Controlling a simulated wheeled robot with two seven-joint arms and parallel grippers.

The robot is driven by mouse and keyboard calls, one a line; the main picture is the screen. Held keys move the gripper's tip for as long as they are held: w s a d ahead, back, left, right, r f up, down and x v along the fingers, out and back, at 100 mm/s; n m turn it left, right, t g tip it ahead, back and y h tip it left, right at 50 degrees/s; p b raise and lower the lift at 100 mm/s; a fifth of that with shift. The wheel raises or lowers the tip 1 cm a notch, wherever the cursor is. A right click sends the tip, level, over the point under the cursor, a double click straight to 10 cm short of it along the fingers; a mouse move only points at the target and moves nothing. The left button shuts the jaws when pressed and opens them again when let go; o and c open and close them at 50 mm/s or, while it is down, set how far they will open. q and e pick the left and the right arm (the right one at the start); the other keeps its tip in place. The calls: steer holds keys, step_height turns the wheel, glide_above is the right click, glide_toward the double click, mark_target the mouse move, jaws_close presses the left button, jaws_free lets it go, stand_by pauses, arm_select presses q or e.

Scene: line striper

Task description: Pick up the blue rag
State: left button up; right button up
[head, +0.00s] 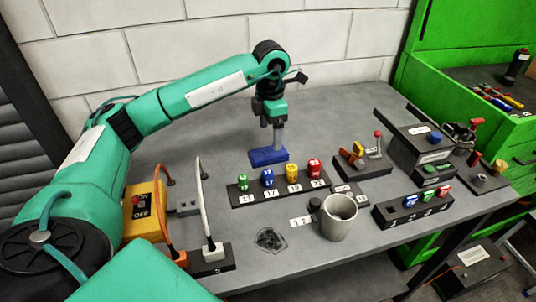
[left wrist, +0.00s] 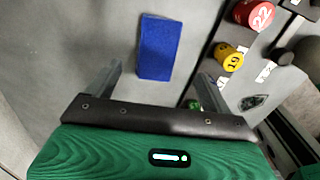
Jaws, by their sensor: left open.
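The blue rag (head: 268,156) is a folded flat rectangular block lying on the grey table, behind the row of numbered coloured knobs. My left gripper (head: 278,135) points down just over the rag in the head view and hides a little of it. In the left wrist view, the rag (left wrist: 155,47) lies ahead of the open left gripper (left wrist: 163,72), nearer the left finger. Nothing is between the fingers. My right gripper does not show.
A black strip (head: 280,190) with green, blue, yellow and red numbered knobs stands just in front of the rag. A grey mug (head: 339,217), a lever box (head: 362,162) and a yellow box (head: 146,211) stand around. The table behind the rag is clear.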

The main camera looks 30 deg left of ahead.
mark_target(268, 151)
arm_select(q)
steer(key=shift+f, duration=0.85)
steer(key=f, duration=0.1)
steer(key=f+p, duration=0.1)
steer(key=f, duration=0.3)
steer(key=shift+a, duration=0.4)
steer(key=shift+f, duration=0.15)
steer(key=c, duration=1.1)
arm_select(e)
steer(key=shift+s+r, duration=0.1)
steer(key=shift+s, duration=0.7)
